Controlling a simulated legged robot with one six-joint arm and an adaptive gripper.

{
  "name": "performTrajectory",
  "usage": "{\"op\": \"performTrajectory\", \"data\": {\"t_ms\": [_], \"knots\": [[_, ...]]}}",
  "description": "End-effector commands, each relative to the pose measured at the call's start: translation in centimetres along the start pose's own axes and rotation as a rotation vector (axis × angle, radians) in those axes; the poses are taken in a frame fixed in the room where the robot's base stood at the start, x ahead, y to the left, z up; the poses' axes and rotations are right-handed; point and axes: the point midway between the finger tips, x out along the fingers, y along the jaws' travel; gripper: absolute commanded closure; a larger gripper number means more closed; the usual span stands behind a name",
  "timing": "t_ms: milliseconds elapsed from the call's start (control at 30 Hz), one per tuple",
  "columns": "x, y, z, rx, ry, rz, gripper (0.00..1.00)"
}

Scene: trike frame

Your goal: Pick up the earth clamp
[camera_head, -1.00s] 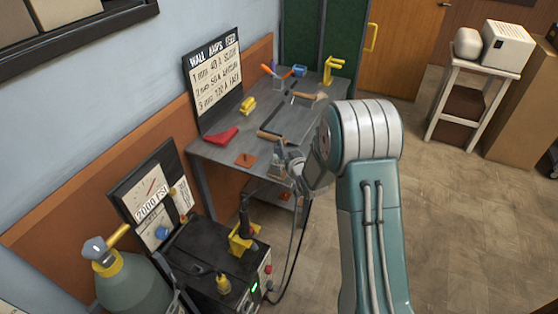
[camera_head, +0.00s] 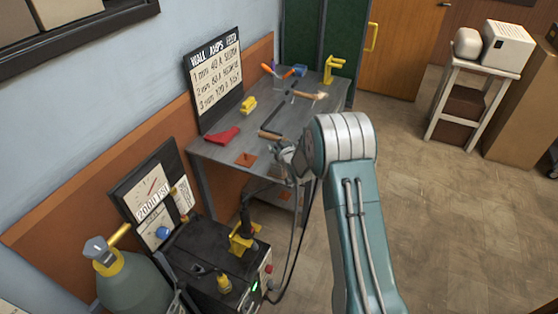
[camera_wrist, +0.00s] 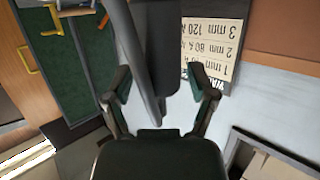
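My gripper (camera_head: 284,155) is over the front edge of the grey workbench in the head view, small and partly hidden by my arm. In the wrist view its fingers (camera_wrist: 160,85) stand wide apart. A dark shape and a grey bar (camera_wrist: 140,60) show between and beyond them; I cannot tell what they are or whether they touch. I cannot single out the earth clamp for certain. A yellow bracket (camera_head: 241,241) with a black upright part sits on the black welding machine (camera_head: 215,262). A yellow clamp-like piece (camera_head: 333,68) stands at the bench's far corner.
The workbench (camera_head: 222,150) carries a red cloth (camera_head: 222,135), a yellow block (camera_head: 249,105), a hammer (camera_head: 312,95) and a sign (camera_head: 215,80). A gas cylinder (camera_head: 130,285) stands at lower left. Cables hang beside the machine.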

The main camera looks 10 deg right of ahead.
Motion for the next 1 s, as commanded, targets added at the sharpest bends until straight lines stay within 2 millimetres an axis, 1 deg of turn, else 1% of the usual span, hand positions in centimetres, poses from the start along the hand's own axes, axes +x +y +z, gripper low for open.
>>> {"op": "performTrajectory", "data": {"t_ms": [33, 67, 100, 433, 533, 667, 767, 867, 1000], "knots": [[0.0, 0.0, 0.0, 0.0, 0.0, 0.0, 0.7], [0.0, 0.0, 0.0, 0.0, 0.0, 0.0, 0.84], [0.0, 0.0, 0.0, 0.0, 0.0, 0.0, 1.0], [0.0, 0.0, -0.1, 0.0, 0.002, 0.0, 1.0], [-0.1, 0.0, -0.5, -0.001, 0.002, 0.0, 1.0], [-0.5, 0.0, -1.7, -0.001, 0.004, 0.0, 1.0], [-1.0, 0.0, -3.2, 0.0, 0.005, 0.001, 1.0], [-2.5, 0.1, -4.2, 0.0, 0.004, 0.002, 1.0], [-5.2, 0.1, -5.9, -0.001, 0.005, 0.001, 1.0]]}}
